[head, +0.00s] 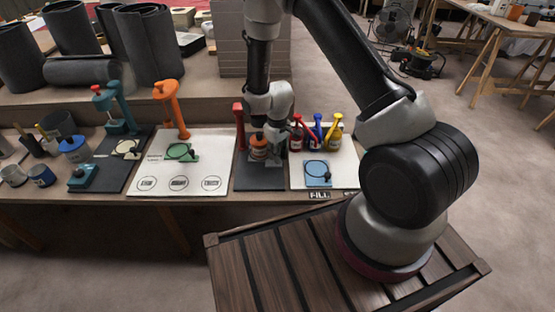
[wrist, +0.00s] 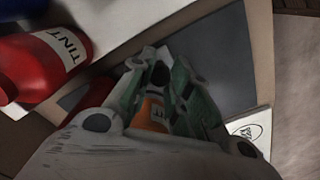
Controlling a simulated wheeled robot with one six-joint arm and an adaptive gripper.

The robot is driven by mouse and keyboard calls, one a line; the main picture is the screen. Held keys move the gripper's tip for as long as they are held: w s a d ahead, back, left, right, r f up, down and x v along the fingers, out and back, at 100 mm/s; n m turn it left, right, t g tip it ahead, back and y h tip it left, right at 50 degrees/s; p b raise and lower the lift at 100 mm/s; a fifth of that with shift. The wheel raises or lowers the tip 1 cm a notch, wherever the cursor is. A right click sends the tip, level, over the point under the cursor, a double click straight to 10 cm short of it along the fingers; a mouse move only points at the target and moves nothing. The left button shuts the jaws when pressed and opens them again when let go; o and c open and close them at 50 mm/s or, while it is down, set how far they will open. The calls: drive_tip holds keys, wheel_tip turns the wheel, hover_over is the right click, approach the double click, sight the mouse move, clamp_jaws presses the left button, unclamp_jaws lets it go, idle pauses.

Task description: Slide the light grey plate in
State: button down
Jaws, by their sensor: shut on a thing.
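My gripper (head: 262,138) is low over the dark grey mat beside a red stand (head: 239,125). The can (head: 258,149) also shows in the head view, partly covered by the fingers. I cannot clearly pick out the light grey plate. A small greyish piece (head: 268,161) shows just below the can, but my gripper hides much of it, and I cannot tell whether it is the plate.
A white board (head: 150,180) with an orange stand (head: 172,110) and a green plate (head: 181,152) lies to the left. To the right are red, blue and yellow bottles (head: 317,135) and a blue plate (head: 317,172). The red bottle (wrist: 45,65) is close in the wrist view.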

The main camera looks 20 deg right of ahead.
drive_tip(key=c, duration=1.3)
unclamp_jaws()
wheel_tip(320, 180, up, 12)
drive_tip(key=shift+c, duration=0.2)
